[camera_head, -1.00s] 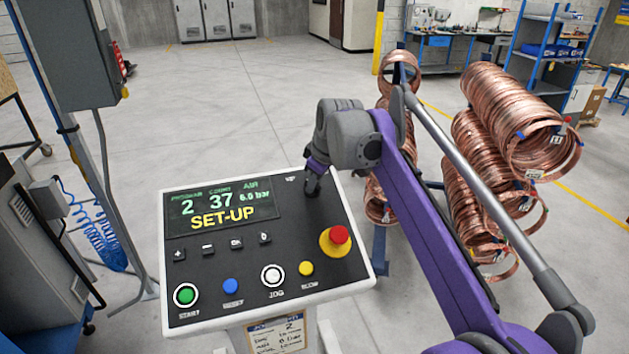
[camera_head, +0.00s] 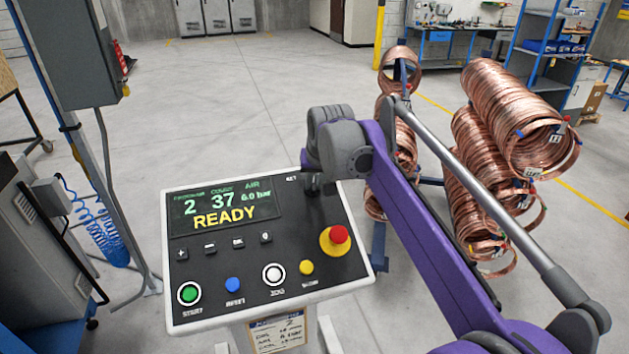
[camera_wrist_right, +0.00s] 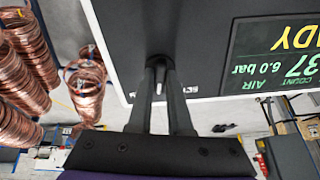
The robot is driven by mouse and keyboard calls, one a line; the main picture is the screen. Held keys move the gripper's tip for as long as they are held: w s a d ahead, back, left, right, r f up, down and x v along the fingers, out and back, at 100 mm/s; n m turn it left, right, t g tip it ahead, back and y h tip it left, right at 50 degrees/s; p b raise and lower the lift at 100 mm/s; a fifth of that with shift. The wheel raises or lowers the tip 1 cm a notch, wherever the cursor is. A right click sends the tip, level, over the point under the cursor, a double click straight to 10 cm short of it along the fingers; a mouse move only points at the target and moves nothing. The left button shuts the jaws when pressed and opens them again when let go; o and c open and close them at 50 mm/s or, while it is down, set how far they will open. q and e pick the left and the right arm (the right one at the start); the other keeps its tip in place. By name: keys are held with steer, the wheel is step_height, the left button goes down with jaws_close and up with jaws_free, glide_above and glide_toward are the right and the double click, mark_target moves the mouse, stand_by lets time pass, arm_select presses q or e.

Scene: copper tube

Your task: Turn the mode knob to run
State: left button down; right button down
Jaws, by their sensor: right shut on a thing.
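The control panel (camera_head: 240,290) stands in front of me, tilted, with a white rim and a dark face. Its display (camera_head: 222,213) reads READY, with 2, 37 and 6.0 bar. My right gripper (camera_head: 315,188) is at the panel's upper right, where the mode knob is. In the right wrist view its two dark fingers (camera_wrist_right: 161,82) are shut on the small dark mode knob (camera_wrist_right: 160,61), mostly hidden between them. The knob's exact pointing is hard to read. My left gripper is not in view.
A red emergency stop (camera_head: 339,235) on a yellow base sits just below the gripper. Green, blue, white and yellow buttons line the panel's lower edge. Copper coils (camera_head: 510,120) hang on racks at right. The floor behind is clear.

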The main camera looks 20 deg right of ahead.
steer(key=m, duration=0.6)
steer(key=shift+m+h, duration=0.3)
stand_by(0.4)
steer(key=c, duration=0.8)
jaws_free()
steer(key=shift+c, duration=0.2)
steer(key=v, duration=1)
steer(key=shift+r, duration=0.45)
